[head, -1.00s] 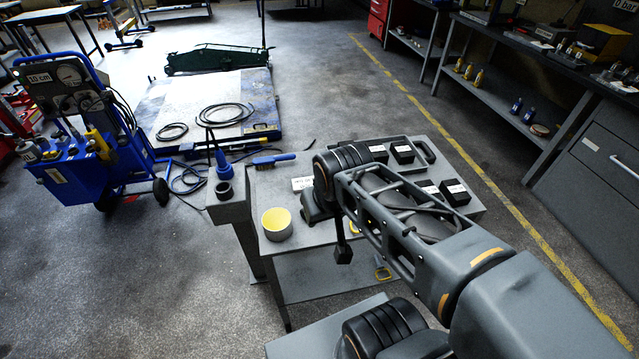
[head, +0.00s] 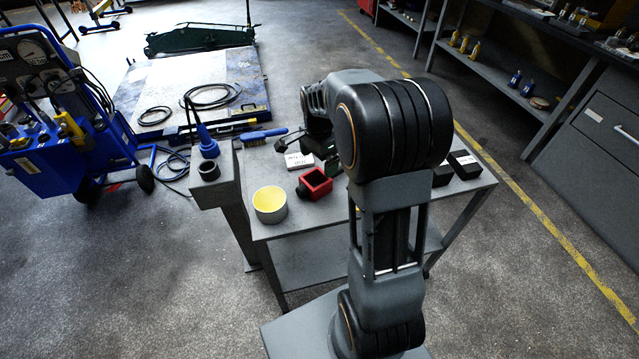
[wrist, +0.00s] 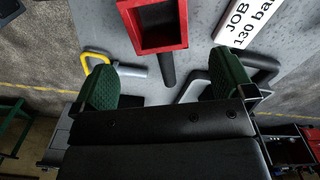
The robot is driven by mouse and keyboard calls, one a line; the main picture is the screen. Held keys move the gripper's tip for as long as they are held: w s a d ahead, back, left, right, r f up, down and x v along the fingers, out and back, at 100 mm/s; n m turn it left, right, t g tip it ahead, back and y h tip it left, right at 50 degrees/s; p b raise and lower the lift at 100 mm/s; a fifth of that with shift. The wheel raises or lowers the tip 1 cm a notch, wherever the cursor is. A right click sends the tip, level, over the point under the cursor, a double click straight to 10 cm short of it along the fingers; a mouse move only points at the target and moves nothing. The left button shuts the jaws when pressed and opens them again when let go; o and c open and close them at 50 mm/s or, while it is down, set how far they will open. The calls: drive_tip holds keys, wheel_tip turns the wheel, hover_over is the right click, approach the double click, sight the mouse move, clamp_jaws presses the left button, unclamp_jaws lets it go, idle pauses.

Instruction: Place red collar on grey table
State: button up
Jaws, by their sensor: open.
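The red collar (head: 314,183), a square red block with a dark square opening, sits on the grey table (head: 296,221), right of a yellow-lined cup. It also shows at the top of the wrist view (wrist: 183,34), apart from the fingers. My gripper (wrist: 167,82) is open, its two green-padded fingers spread with nothing held between them. The collar lies beyond the fingertips, and a short black rod shows just below it there. In the head view my arm hides most of the gripper and part of the table top.
The cup (head: 270,204) stands at the table's left front. A white job card (head: 299,160) lies behind the collar. Black blocks (head: 463,163) stand at the right. A blue brush (head: 264,137) and a blue-handled tool (head: 207,143) are at the back left. A yellow-ended hook (wrist: 97,57) lies near one finger.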

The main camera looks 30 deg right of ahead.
sight(319, 181)
drive_tip(key=shift+f, duration=4.8)
drive_tip(key=shift+s, duration=0.1)
drive_tip(key=c, duration=1.2)
drive_tip(key=shift+r, duration=0.1)
drive_tip(key=shift+c, duration=0.8)
drive_tip(key=shift+r, duration=0.1)
